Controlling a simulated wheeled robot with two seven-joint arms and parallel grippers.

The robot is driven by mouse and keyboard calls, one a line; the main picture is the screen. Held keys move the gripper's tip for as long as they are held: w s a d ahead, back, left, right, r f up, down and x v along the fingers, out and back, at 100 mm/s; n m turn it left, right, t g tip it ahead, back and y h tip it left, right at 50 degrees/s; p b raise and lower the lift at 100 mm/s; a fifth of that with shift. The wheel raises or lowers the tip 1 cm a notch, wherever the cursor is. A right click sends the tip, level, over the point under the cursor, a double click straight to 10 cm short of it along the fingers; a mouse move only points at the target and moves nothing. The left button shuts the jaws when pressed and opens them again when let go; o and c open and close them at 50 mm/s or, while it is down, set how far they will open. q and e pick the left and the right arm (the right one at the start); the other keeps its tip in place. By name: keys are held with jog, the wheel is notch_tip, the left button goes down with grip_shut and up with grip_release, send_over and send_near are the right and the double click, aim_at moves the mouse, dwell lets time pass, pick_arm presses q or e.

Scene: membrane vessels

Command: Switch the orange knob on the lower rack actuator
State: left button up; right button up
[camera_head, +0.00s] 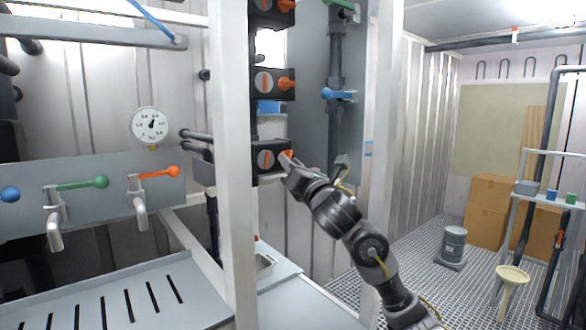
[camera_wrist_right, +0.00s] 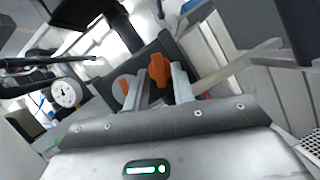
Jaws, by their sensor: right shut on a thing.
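The lower rack actuator (camera_head: 268,158) is a dark box with a round grey face and an orange mark, mounted behind the white upright post. Its orange knob (camera_head: 288,154) sticks out at the right side, partly hidden by my right gripper (camera_head: 289,163). In the right wrist view the orange knob (camera_wrist_right: 158,69) stands between the two fingers of my right gripper (camera_wrist_right: 157,90), which is shut on it. My left gripper is not in view.
Above are a similar middle actuator (camera_head: 265,83) and a top one, both with orange knobs. A blue-handled valve (camera_head: 340,95) sits on the dark pipe to the right. The white post (camera_head: 234,200) stands close on the left. A pressure gauge (camera_head: 151,126) hangs further left.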

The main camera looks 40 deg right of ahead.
jog(key=m+h, duration=0.1)
jog(key=m, duration=0.1)
jog(key=m+g+h, duration=0.1)
jog(key=m, duration=0.2)
jog(key=r+m+g+h, duration=0.1)
jog(key=m, duration=0.1)
jog(key=shift+a, duration=0.2)
jog(key=m, duration=0.2)
jog(key=shift+r+m+g+h, duration=0.15)
jog(key=shift+m+g+h, duration=0.15)
jog(key=shift+g, duration=0.1)
jog(key=m+p, duration=0.1)
jog(key=m+g+p, duration=0.1)
jog(key=m+p, duration=0.2)
jog(key=p, duration=0.1)
jog(key=shift+a+r+g, duration=0.15)
jog(key=shift+r+g, duration=0.15)
jog(key=shift+f+m+g+p, duration=0.1)
jog(key=shift+m+g+p, duration=0.4)
jog(key=shift+m+p, duration=1)
jog(key=shift+s, duration=0.1)
grip_shut()
